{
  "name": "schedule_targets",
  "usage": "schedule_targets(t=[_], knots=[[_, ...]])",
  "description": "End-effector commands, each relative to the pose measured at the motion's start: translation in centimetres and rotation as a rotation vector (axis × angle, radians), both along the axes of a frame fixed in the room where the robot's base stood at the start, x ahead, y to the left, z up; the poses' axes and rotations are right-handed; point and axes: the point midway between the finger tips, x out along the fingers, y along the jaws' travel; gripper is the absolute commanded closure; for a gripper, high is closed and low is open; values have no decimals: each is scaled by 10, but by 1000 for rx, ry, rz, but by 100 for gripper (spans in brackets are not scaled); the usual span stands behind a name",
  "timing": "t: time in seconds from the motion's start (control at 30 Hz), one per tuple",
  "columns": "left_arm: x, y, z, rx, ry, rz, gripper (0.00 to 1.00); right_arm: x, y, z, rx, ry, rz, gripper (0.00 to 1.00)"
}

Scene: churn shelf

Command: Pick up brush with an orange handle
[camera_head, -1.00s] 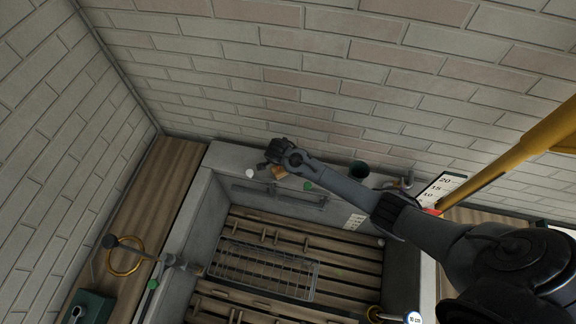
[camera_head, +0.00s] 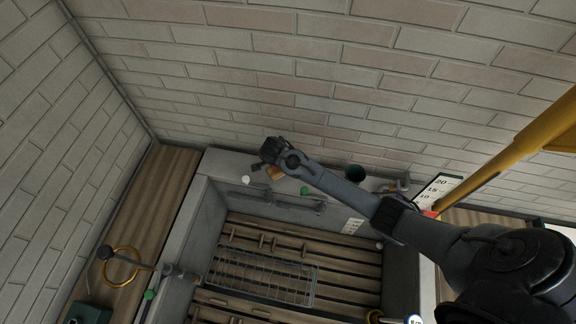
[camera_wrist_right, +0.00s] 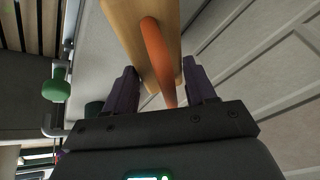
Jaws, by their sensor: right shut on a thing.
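The brush shows in the right wrist view as an orange tapered handle (camera_wrist_right: 157,55) against a tan wooden block (camera_wrist_right: 128,28). My right gripper (camera_wrist_right: 158,72) has a dark finger on each side of it and is shut on it. In the head view my right arm reaches in from the right, and its gripper (camera_head: 268,157) is over the back ledge of the basin. A small tan-orange part of the brush (camera_head: 276,173) shows just below the gripper. The bristles cannot be made out. My left gripper is not in view.
The grey basin (camera_head: 200,203) holds wooden slats and a wire rack (camera_head: 262,275). A dark cup (camera_head: 355,173), a white knob (camera_head: 245,180) and a green knob (camera_head: 304,190) are near the gripper along the back ledge. The brick wall (camera_head: 300,90) rises close behind.

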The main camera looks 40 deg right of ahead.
Motion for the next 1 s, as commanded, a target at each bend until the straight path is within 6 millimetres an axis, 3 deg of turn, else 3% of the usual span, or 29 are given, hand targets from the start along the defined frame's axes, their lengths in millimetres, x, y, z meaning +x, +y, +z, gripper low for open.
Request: schedule_targets(t=[0.5, 0.7, 1.0], knots=[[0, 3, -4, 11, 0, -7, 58, -79, -43, 57, -1, 0, 0, 84], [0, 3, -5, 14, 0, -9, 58, -96, -52, 69, 0, 0, 0, 84], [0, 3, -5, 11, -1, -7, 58, -103, -56, 74, 0, 0, 0, 84]])
